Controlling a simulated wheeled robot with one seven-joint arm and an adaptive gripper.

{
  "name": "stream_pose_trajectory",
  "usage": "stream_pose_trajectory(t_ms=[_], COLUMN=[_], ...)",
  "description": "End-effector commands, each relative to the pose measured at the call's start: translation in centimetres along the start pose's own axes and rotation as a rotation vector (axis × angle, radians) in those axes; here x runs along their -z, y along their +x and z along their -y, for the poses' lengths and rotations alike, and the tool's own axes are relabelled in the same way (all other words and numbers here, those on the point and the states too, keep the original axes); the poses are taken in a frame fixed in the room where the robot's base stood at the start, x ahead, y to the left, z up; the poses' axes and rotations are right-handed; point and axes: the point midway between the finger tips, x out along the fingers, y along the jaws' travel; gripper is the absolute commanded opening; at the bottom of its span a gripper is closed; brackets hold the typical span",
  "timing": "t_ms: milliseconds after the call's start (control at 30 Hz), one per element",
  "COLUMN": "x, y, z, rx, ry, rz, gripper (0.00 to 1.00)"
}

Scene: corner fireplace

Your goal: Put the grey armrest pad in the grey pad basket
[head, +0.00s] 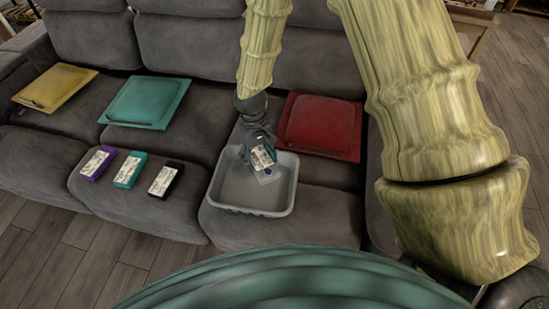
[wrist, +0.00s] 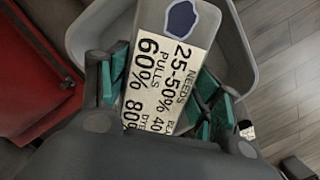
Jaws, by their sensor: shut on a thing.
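My gripper (head: 258,150) points down at the grey basket (head: 248,211) on the front seat of the sofa. It is shut on the grey armrest pad (head: 266,172), which has a white printed label and a blue mark. In the wrist view the pad (wrist: 165,72) sits between the teal-lined fingers, its label facing the camera. The pad is within the outline of the basket's opening, nearer its back right. The basket rim also shows in the wrist view (wrist: 242,72). I cannot tell whether the pad touches the basket floor.
Purple (head: 97,163), teal (head: 130,170) and black (head: 165,180) labelled blocks lie left of the basket. Yellow (head: 54,87), teal (head: 146,102) and red (head: 319,124) flat square pieces lie farther back on the sofa; the red one is close behind the basket.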

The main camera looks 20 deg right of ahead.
Motion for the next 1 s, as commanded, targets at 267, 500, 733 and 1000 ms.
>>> stream_pose_trajectory(t_ms=[267,500,733,1000], x=[-0.9,-1.3,-1.2,-0.8], y=[-0.9,-1.1,0.1,2.8], z=[1.6,1.9,1.8,1.8], rx=[-0.066,-0.091,-0.091,-0.090], ry=[-0.439,-0.606,-0.607,-0.606], rz=[-0.002,0.003,0.003,0.003], gripper=[0.40,0.40,0.40,0.40])
